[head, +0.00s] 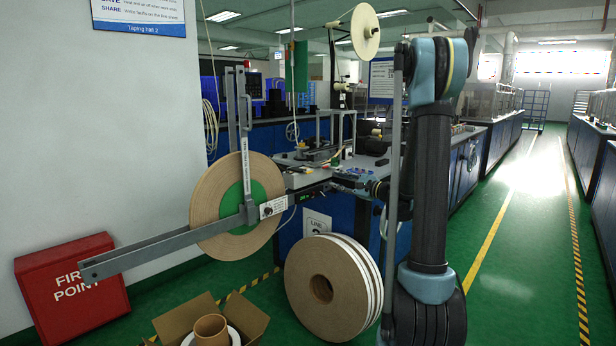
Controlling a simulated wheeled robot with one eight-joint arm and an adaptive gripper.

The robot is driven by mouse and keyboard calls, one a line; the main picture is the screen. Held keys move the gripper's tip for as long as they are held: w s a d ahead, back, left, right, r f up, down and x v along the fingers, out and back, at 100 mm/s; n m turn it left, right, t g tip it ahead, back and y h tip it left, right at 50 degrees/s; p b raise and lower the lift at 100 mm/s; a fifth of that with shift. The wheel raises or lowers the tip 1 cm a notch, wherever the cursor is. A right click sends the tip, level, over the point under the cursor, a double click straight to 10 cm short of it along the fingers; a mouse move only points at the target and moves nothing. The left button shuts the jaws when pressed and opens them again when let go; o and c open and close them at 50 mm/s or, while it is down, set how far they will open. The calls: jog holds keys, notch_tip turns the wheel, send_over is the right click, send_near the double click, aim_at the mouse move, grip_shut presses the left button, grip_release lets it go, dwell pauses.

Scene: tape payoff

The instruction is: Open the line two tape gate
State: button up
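The line two payoff stand carries a large tan tape reel (212,200) with a green hub (240,212). A grey upright frame (238,110) with a red tip and a lettered strip rises in front of the reel. A long grey bar (150,247) runs from the lower left to a white label plate with a dark knob (268,208). I cannot tell for certain which of these parts is the gate. My gripper (345,180) is small and dark at the bench's front edge, right of the label plate. Its fingers are too small to tell open from shut.
A "LINE" sign (317,222) hangs on the blue bench front. Large tape rolls (327,291) stand on the floor before it. An open carton (172,320) and a red fire point box (70,290) are at lower left. The green aisle (510,235) at right is clear.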

aim_at(308, 173)
jog(key=x, duration=1.7)
jog(key=shift+a, duration=0.1)
